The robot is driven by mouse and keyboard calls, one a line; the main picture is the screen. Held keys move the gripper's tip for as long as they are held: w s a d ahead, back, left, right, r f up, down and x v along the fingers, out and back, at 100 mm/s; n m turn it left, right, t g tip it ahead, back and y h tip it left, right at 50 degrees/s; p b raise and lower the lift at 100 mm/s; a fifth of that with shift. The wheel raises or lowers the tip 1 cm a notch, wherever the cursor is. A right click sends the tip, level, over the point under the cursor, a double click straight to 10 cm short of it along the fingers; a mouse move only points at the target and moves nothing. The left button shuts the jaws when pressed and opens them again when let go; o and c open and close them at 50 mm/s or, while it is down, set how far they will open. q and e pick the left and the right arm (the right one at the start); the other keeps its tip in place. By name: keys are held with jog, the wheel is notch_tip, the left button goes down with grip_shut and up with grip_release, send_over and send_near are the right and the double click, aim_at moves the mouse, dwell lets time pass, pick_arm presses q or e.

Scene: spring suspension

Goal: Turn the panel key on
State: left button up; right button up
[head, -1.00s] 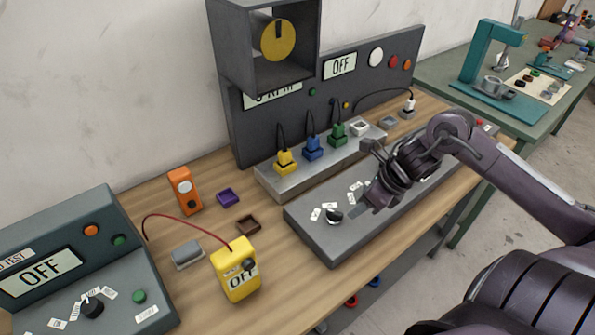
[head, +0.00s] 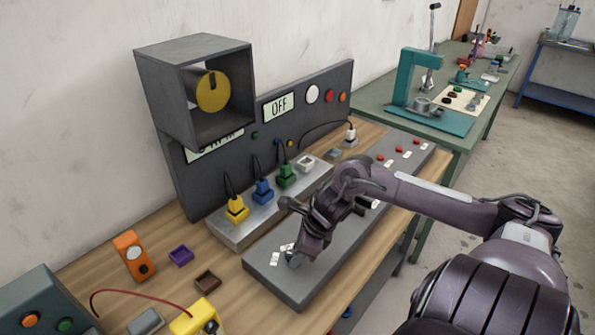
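The long dark grey control panel (head: 300,285) lies flat along the front of the bench. White labels (head: 281,253) sit near its left end, by a small dark knob that my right gripper now mostly covers. My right gripper (head: 300,256) points down over these labels, low above the panel. I cannot tell whether its fingers touch the knob or how wide they are. I cannot pick out a key; my arm hides the panel's middle. My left gripper is out of view.
Yellow (head: 236,208), blue (head: 262,191) and green (head: 286,174) plugs stand in a metal strip behind the panel. Red buttons (head: 400,149) line its right end. A grey box (head: 165,95) holds a yellow disc. A yellow handheld box (head: 197,318) is at the front left.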

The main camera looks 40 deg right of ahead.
jog(key=shift+f, duration=0.1)
jog(key=shift+c, duration=0.5)
grip_shut()
